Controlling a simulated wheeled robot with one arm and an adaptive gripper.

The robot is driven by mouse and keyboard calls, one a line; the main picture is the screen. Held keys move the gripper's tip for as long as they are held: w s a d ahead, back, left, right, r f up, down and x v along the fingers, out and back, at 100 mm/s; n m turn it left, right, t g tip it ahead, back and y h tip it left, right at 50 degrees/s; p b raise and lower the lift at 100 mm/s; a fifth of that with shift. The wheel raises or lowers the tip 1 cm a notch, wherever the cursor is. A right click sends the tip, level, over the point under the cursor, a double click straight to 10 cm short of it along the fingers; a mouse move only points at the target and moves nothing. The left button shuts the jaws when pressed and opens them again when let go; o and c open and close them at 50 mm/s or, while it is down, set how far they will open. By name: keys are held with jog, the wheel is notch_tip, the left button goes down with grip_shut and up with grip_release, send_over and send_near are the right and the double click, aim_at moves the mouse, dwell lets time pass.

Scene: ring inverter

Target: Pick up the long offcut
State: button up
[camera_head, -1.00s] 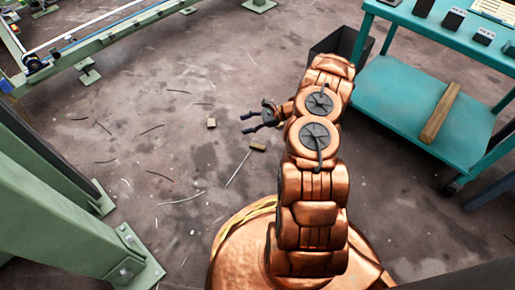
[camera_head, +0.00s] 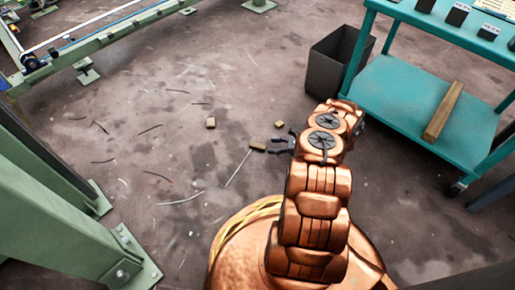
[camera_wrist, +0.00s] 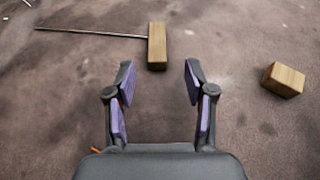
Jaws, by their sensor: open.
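A long brown wooden offcut (camera_head: 258,146) lies on the floor. In the wrist view this offcut (camera_wrist: 157,44) lies ahead of my gripper (camera_wrist: 159,76), lengthwise between the lines of the two fingers, its near end close to the fingertips. A thin grey rod (camera_wrist: 90,32) runs left from it and seems to touch its side. A shorter, blockier offcut (camera_wrist: 283,80) lies to the right, and also shows in the head view (camera_head: 211,123). My gripper (camera_head: 274,143) is open and empty, just right of the long offcut in the head view.
A teal cart (camera_head: 400,100) stands at right with a wooden plank (camera_head: 443,110) on its lower shelf. A dark bin (camera_head: 328,72) stands beside it. Thin scraps (camera_head: 158,175) litter the floor at left. A green frame (camera_head: 60,225) stands at lower left.

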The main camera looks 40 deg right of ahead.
aim_at(263, 147)
jog(key=b+x, duration=0.1)
jog(key=x, duration=0.1)
jog(key=b+x, duration=0.1)
jog(key=x, duration=0.1)
jog(key=shift+s+f+b, duration=0.25)
jog(key=shift+b, duration=0.1)
jog(key=shift+w+a+f, duration=0.1)
jog(key=shift+w+a, duration=0.4)
jog(key=shift+w, duration=0.05)
jog(key=c, duration=0.9)
